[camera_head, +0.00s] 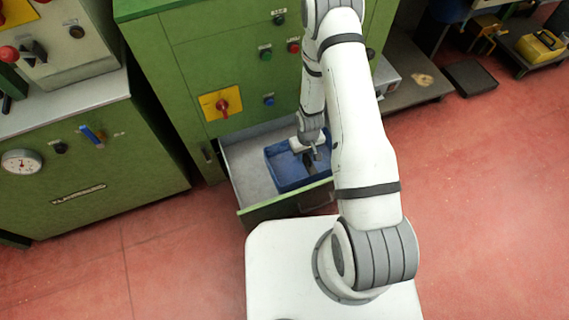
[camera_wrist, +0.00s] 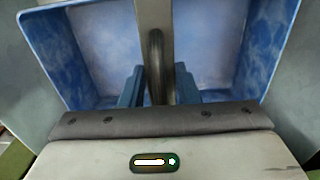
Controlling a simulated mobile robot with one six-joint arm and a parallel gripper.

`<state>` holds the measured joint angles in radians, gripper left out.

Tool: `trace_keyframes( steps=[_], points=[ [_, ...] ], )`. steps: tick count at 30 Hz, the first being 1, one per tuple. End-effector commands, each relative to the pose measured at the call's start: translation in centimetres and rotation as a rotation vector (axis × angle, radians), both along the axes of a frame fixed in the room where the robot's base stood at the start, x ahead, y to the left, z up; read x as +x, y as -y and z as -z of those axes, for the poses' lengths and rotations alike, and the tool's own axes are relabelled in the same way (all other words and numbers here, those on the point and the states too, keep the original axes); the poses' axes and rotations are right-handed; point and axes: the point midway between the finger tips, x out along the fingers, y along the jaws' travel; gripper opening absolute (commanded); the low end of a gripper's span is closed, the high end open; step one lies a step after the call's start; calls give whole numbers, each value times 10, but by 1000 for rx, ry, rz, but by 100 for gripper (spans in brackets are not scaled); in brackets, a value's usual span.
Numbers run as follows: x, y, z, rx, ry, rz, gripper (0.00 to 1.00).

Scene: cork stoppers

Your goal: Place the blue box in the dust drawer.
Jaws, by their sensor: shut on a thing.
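The blue box (camera_head: 286,178) is an open-topped box inside the outline of the pulled-out dust drawer (camera_head: 242,172), toward its right side. I cannot tell whether it rests on the drawer floor or hangs just above it. My gripper (camera_head: 309,158) reaches down into the box from above. In the wrist view the blue box (camera_wrist: 62,50) fills the upper part, with a bar across its middle. There my gripper (camera_wrist: 158,86) has its two fingers on either side of a dark handle on that bar and is shut on it. The arm hides part of the drawer's right side.
The green cabinet (camera_head: 190,50) with buttons and a yellow switch plate (camera_head: 221,103) stands behind the drawer. Another green machine (camera_head: 90,160) stands at left. A low platform with a yellow case (camera_head: 540,45) is at the far right. Red floor (camera_head: 490,200) is clear at right.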

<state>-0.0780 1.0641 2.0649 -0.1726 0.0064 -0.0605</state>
Motion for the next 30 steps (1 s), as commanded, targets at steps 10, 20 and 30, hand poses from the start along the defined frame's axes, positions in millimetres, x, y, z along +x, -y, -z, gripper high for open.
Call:
trace_keyframes(
  steps=[10,20,30],
  points=[
    [1,11,47,0,1,44,0],
    [2,12,69,0,1,46,0],
    [1,13,71,0,1,46,33]
  ],
)
